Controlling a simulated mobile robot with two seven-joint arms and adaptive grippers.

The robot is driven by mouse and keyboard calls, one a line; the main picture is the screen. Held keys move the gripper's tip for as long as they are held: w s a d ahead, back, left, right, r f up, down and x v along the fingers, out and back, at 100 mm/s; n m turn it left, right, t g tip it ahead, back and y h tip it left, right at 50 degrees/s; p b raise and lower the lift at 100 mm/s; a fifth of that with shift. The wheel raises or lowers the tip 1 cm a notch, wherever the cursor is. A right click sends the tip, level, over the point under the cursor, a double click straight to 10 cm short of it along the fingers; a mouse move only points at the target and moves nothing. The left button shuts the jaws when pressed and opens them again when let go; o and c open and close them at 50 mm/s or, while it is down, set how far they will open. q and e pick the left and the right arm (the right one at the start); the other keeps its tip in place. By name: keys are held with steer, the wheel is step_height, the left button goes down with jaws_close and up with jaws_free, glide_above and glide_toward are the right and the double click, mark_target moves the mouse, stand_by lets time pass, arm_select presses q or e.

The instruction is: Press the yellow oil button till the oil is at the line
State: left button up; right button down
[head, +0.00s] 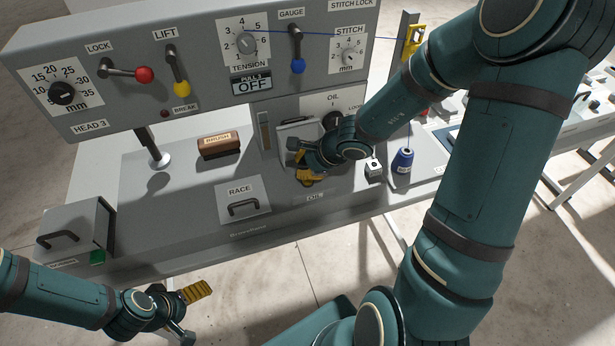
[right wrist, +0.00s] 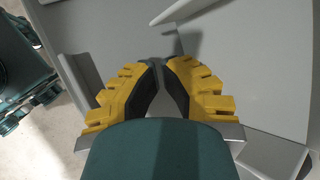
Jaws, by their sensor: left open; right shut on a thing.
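My right gripper (head: 303,172) is in front of the grey oil panel, low on the machine's front. It is shut on a small part, apparently a grey handle, mostly hidden by the fingers. In the right wrist view the yellow-padded fingertips (right wrist: 171,62) meet at a grey surface. A light grey plate (head: 299,130) stands behind the gripper. A narrow brownish slot (head: 265,131), perhaps the oil gauge, is left of it; I cannot read its level. I cannot make out the yellow oil button. My left gripper (head: 197,312) is open and empty at lower left, off the machine.
A dark knob (head: 332,121) sits under the OIL label, partly behind my right arm. A brush (head: 218,145), the RACE cover (head: 242,201), a blue thread cone (head: 402,161) and a small white box (head: 374,169) are nearby.

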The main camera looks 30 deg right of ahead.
steer(key=shift+f+b, duration=0.3)
steer(key=shift+b, duration=0.05)
stand_by(0.3)
steer(key=shift+r, duration=0.1)
steer(key=shift+r+p, duration=0.85)
step_height(320, 180, up, 5)
steer(key=p, duration=0.4)
stand_by(0.5)
stand_by(0.5)
